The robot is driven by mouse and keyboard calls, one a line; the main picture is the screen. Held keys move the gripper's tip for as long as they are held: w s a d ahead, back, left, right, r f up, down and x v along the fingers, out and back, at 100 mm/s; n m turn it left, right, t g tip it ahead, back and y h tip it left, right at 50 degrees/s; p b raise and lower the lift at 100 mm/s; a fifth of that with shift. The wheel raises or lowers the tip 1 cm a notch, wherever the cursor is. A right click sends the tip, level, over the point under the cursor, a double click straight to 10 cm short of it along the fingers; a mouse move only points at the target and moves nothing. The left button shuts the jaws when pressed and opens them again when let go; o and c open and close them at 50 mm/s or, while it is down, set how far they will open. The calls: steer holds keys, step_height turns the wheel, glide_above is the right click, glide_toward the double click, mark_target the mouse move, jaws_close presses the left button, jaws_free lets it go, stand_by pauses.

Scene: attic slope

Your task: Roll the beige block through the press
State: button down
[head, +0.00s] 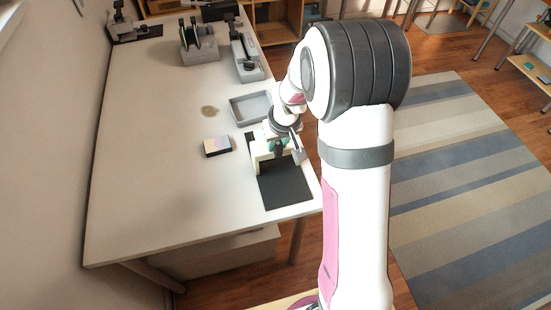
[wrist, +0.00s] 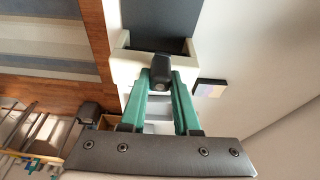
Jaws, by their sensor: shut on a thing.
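The press appears to be the cream frame (head: 257,164) on a dark mat (head: 285,187) near the table's right edge. In the wrist view the cream frame (wrist: 122,68) has side walls and a dark strip (wrist: 160,20) running between them. My gripper (wrist: 161,85) has green fingers closed on a dark knob (wrist: 160,70) at the frame's near side. In the head view my gripper (head: 278,149) is at the frame, partly hidden by my arm. I cannot make out a separate beige block; a small pastel-topped block with dark sides (head: 217,146) lies left of the frame.
A grey tray (head: 251,107) sits just behind the frame. A slotted rack (head: 199,48) and a grey device (head: 246,58) stand farther back, with another device (head: 122,28) at the far left. The table (head: 150,170) is mostly clear on the left and front.

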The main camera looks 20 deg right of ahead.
steer(key=shift+d, duration=0.2)
steer(key=shift+s+a, duration=0.1)
steer(key=shift+a, duration=0.15)
steer(key=shift+s+d+f, duration=0.15)
steer(key=shift+d, duration=0.05)
steer(key=shift+a, duration=0.1)
